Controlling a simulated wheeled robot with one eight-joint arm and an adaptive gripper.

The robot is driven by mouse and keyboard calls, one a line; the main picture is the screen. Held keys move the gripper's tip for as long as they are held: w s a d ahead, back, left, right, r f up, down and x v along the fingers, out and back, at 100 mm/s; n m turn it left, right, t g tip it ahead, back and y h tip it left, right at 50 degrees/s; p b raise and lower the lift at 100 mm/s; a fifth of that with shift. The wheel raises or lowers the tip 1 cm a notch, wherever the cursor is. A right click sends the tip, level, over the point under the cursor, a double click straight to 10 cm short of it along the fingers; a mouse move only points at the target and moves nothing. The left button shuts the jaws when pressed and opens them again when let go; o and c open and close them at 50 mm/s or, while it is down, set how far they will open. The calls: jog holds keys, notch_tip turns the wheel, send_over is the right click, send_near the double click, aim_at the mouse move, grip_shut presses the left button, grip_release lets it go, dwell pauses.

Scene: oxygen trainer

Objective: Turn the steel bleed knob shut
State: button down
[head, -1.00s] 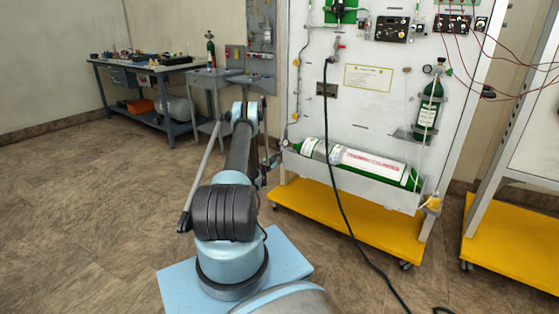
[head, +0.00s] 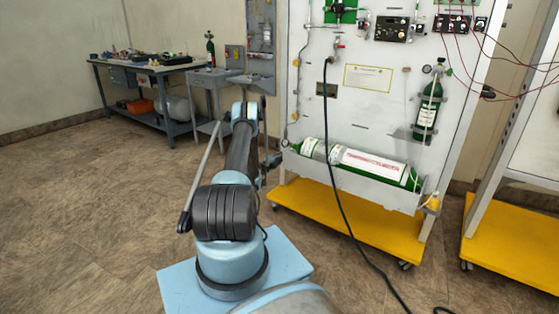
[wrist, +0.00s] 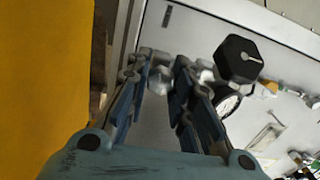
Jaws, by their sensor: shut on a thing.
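In the wrist view, the two blue fingers of my gripper (wrist: 162,68) stand on either side of a small steel knob (wrist: 158,82). They are shut on it, and the fingertips cover part of it. The knob is in front of the pale board, and its turning angle cannot be told. In the head view, my gripper shows only as a small dark shape (head: 268,168) at the lower left edge of the trainer board (head: 310,100). The knob cannot be made out there.
A black knob (wrist: 238,58) with a white line and a round gauge (wrist: 228,104) lie close right of my fingers. A yellow surface (wrist: 45,80) fills the wrist view's left. A green cylinder (head: 320,149) lies in the board's tray. A black hose (head: 336,180) hangs to the floor.

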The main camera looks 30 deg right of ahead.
jog(key=m, duration=0.6)
jog(key=shift+s+d+f+m, duration=0.1)
jog(key=shift+s+d+m, duration=0.15)
jog(key=shift+s+m, duration=0.15)
jog(key=m, duration=0.6)
jog(key=shift+f, duration=0.1)
jog(key=shift+w, duration=0.15)
dwell(0.6)
jog(key=c, duration=1.4)
grip_release()
jog(key=shift+w+a, duration=0.1)
jog(key=shift+w, duration=0.05)
jog(key=shift+a, duration=0.1)
